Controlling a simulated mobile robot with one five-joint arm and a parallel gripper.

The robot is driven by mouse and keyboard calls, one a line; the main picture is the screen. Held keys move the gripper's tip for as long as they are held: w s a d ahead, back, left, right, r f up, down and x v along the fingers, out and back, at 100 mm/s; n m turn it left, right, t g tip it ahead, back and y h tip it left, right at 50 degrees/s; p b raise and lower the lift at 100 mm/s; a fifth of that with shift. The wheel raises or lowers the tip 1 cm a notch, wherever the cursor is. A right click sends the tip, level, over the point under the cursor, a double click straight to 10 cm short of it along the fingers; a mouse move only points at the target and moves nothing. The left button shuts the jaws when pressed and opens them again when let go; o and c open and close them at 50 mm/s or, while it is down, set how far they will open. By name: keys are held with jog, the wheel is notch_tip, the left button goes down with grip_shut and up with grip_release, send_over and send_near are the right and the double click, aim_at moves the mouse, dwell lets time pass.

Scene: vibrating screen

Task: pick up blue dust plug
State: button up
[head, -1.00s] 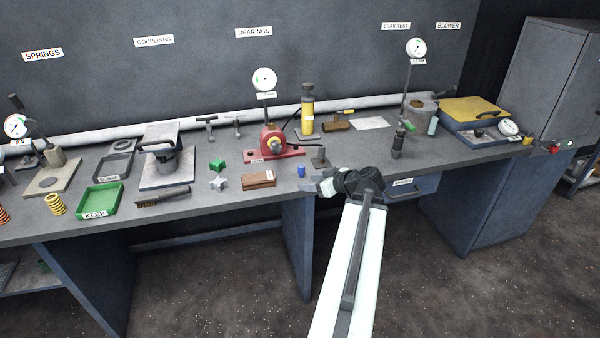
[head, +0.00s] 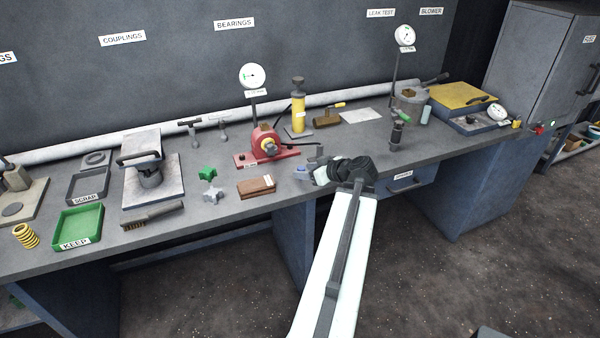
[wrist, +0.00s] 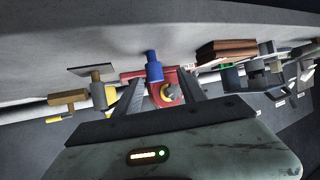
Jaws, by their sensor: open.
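The blue dust plug (head: 300,168) stands on the bench near its front edge, right of the brown block. In the head view my gripper (head: 304,175) partly covers it. My gripper is low over the bench edge, its jaws pointing left toward the plug. In the wrist view, which is turned over, the plug (wrist: 153,66) is a small blue cylinder with a narrower end. It shows between the lines of my two open fingers (wrist: 163,80), around or just beyond their tips. I cannot tell whether either finger touches it.
A red press (head: 266,147) stands behind the plug. A brown block (head: 255,187) and a silver star-shaped knob (head: 211,195) lie to the left. A yellow cylinder (head: 298,112) stands at the back. Bench space right of my gripper is fairly clear.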

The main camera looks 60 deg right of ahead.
jog(key=shift+x, duration=0.85)
jog(key=b+x, duration=0.1)
jog(key=x, duration=0.1)
jog(key=b+x, duration=0.1)
jog(key=x, duration=0.1)
jog(key=shift+w+d+f, duration=0.15)
jog(key=shift+d+f, duration=0.05)
jog(key=shift+d, duration=0.3)
jog(key=shift+w+b, duration=0.25)
jog(key=shift+b, duration=0.05)
jog(key=shift+r, duration=0.1)
grip_shut()
